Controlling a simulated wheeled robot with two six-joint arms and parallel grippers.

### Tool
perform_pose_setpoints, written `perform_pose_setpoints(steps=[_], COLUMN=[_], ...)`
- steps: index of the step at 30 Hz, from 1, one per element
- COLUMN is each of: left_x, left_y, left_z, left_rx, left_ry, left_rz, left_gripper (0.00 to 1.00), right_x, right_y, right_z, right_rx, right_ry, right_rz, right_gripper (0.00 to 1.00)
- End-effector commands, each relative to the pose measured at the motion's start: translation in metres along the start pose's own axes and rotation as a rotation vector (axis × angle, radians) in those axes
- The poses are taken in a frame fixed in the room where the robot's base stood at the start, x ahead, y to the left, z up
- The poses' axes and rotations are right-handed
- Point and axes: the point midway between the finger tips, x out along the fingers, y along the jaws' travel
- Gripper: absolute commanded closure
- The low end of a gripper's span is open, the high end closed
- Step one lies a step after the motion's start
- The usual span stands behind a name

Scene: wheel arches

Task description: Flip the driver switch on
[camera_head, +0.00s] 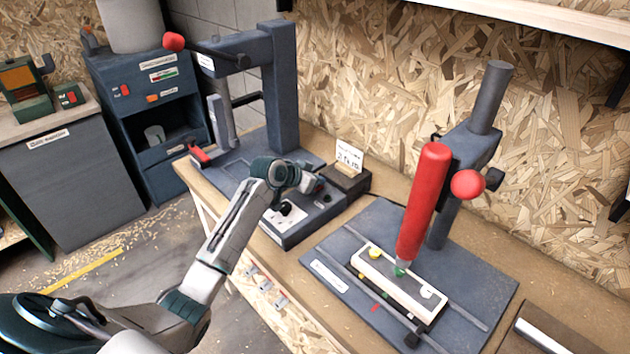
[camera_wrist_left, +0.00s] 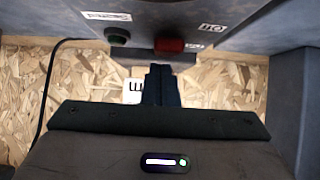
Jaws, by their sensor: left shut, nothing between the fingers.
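A white label (camera_wrist_left: 212,24) beside the switch appears upside down. My left gripper (camera_wrist_left: 161,78) is shut and empty, its dark fingertips just below the red switch; I cannot tell whether they touch it. In the head view my left gripper (camera_head: 313,184) is over the far side of a dark control box (camera_head: 300,224) on the bench and hides part of it. The switch's on or off position is unclear. My right gripper is not in view.
A red-handled driver (camera_head: 421,205) stands on a press over a grey base plate (camera_head: 325,250), right of the control box. A tall grey frame (camera_head: 282,85) rises behind my left gripper. A small box with a card (camera_head: 344,177) sits close to its right.

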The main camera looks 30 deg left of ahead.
Motion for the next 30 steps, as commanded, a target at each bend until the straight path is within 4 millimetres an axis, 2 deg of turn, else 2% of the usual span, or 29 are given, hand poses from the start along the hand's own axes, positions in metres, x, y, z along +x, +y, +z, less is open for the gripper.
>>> perform_pose_setpoints(steps=[8, 16, 18, 24, 30], left_x=[-0.004, -0.022, -0.03, -0.071, -0.101], left_y=[-0.001, -0.004, -0.006, -0.005, -0.005], left_z=[-0.007, -0.043, -0.039, -0.051, -0.062], left_rx=[0.0, -0.004, 0.0, 0.001, -0.001], left_ry=[0.001, 0.001, 0.004, 0.003, 0.001], left_rz=[-0.001, -0.007, -0.01, -0.011, -0.009], left_gripper=[1.0, 1.0, 1.0, 1.0, 1.0], right_x=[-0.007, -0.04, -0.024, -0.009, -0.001], right_y=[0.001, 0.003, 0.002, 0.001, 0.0], right_z=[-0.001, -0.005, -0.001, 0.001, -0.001], right_rx=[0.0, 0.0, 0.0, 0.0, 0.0], right_ry=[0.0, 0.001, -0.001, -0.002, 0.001], right_rz=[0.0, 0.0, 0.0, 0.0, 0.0], right_gripper=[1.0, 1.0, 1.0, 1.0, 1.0])
